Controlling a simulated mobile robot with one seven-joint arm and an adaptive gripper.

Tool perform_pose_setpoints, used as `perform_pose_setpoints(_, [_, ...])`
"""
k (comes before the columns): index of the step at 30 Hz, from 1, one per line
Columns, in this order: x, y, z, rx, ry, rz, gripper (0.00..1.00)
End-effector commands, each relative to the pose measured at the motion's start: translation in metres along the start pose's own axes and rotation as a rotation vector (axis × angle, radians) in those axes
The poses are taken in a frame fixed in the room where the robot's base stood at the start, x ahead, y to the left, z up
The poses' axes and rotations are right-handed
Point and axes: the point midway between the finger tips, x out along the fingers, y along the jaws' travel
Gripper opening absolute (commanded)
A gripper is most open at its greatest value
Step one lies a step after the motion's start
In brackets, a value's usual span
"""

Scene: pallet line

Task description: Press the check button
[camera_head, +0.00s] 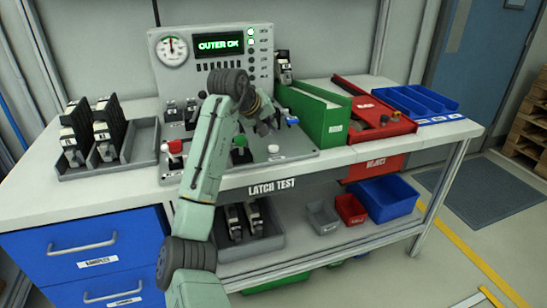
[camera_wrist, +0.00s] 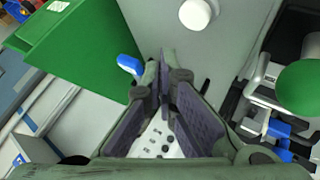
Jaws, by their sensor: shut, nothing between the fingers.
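A white round button (camera_head: 273,149) sits on the grey fixture plate in front of the panel, with a small label I cannot read. It looks like the white round cap (camera_wrist: 198,13) at the top of the wrist view. I cannot confirm from its label that it is the check button. My gripper (camera_head: 266,126) is above the plate, behind the white button in the head view, partly hidden by my arm. In the wrist view my gripper (camera_wrist: 164,85) has its fingers together with nothing between them, apart from the white cap.
A green-knobbed lever (camera_head: 240,142) and a red-knobbed lever (camera_head: 175,147) stand on the plate. A blue-tipped handle (camera_wrist: 130,65) is near my fingers. A green bin (camera_head: 315,115) is to the right. The panel display (camera_head: 218,44) reads "OUTER OK". A rack (camera_head: 105,160) stands left.

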Motion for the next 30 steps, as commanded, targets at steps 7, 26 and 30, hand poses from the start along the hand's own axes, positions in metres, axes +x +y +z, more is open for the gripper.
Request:
perform_pose_setpoints(7, [0.020, -0.015, 0.014, 0.000, 0.001, 0.001, 0.00])
perform_pose_setpoints(26, [0.022, -0.016, 0.015, 0.000, 0.001, 0.000, 0.00])
perform_pose_setpoints(30, [0.022, -0.016, 0.015, 0.000, 0.001, 0.000, 0.00])
